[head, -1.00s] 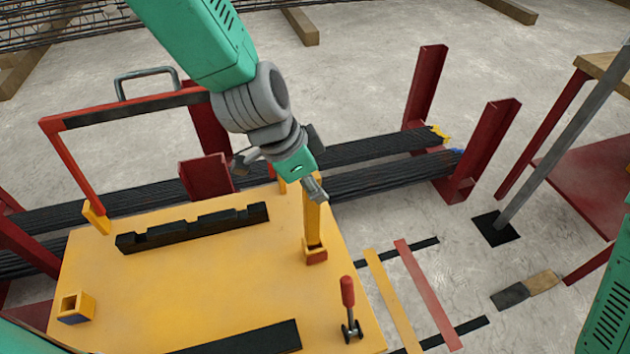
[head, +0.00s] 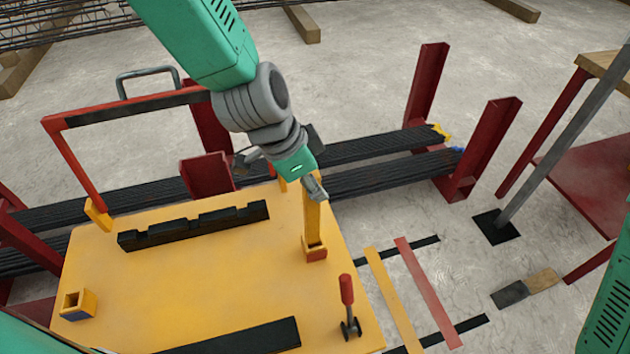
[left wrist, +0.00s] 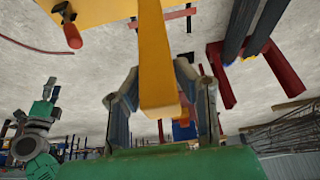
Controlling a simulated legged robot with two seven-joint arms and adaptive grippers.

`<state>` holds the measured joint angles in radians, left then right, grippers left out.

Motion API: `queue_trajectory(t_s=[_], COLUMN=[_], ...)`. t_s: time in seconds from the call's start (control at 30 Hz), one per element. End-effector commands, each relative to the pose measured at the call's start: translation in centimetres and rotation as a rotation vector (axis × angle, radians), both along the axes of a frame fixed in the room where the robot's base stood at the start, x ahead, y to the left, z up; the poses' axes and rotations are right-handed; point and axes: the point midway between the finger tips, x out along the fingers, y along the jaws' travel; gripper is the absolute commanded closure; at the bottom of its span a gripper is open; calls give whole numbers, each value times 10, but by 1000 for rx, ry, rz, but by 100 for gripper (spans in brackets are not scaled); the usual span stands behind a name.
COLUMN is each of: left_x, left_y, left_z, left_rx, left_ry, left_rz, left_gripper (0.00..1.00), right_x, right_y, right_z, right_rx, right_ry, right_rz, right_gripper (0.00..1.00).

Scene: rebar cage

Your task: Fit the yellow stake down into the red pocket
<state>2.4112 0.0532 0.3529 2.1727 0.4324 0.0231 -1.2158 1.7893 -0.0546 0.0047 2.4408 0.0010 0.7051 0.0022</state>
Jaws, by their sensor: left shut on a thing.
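The yellow stake (head: 313,222) stands about upright near the right edge of the yellow table. My left gripper (head: 312,184) is shut on its upper part, and the stake (left wrist: 152,55) also shows between the fingers (left wrist: 162,100) in the left wrist view. The red pocket (head: 316,256) is a small red block at the stake's foot, with a yellow edge showing above it. The stake's lower end meets the pocket's mouth; how deep it sits is hidden.
A red frame (head: 85,170) stands at the left.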

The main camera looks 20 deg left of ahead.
Motion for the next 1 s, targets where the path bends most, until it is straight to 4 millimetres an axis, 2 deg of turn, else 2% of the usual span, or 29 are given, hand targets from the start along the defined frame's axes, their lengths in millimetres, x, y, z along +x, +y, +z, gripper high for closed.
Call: queue_trajectory(t_s=[0.43,1.0], left_x=[1,1], left_y=[-2,-2], left_z=[2,-6], left_rx=[0,0], left_ry=[-2,-2], left_rz=[-1,-1], left_gripper=[100,100], right_x=[0,0], right_y=[0,0], right_z=[6,1], right_rx=[0,0], right_ry=[0,0], right_rz=[0,0], right_gripper=[60,60])
